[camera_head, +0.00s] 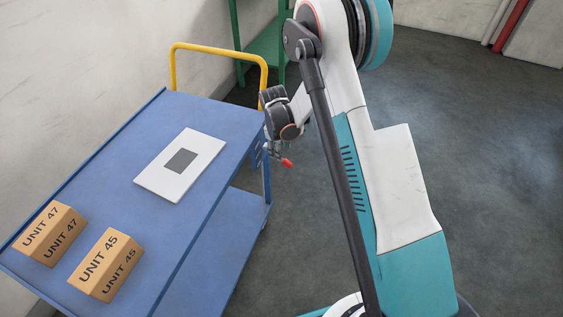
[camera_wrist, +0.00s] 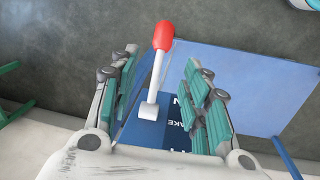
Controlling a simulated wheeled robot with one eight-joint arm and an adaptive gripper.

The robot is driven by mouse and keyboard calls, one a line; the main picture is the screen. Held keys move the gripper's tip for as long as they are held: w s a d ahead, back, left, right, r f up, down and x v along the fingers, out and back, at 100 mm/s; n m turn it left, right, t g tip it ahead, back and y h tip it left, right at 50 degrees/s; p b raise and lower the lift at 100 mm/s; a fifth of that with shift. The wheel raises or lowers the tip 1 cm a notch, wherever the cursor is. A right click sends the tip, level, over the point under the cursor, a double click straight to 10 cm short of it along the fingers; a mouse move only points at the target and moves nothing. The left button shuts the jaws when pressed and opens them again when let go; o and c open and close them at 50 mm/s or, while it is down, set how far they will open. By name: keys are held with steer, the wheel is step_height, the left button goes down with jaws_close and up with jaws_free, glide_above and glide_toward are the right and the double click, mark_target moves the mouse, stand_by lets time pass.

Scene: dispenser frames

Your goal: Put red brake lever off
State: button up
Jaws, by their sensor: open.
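The brake lever (camera_wrist: 156,80) shows in the wrist view as a light rod with a red knob, rising from a pale base beside a dark blue label. The fingers of my gripper (camera_wrist: 160,92) stand open on both sides of it, apart from the rod. In the head view the red knob (camera_head: 287,162) shows at the right edge of the blue cart (camera_head: 225,125), just below my gripper (camera_head: 274,143). The label's lettering is partly hidden; "AKE" can be read.
A white plate with a grey square (camera_head: 205,148) lies on the cart top. Boxes marked UNIT 47 (camera_head: 50,234) and UNIT 45 (camera_head: 106,265) stand at its near end. A yellow handle (camera_head: 218,49) rises at the far end. A green frame (camera_head: 262,45) stands behind.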

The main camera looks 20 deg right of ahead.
steer(key=f, duration=0.2)
steer(key=f+b, duration=0.1)
steer(key=f, duration=0.2)
steer(key=f+b, duration=0.1)
steer(key=f, duration=0.1)
steer(key=shift+w+d+f, duration=0.25)
steer(key=shift+w+d, duration=0.15)
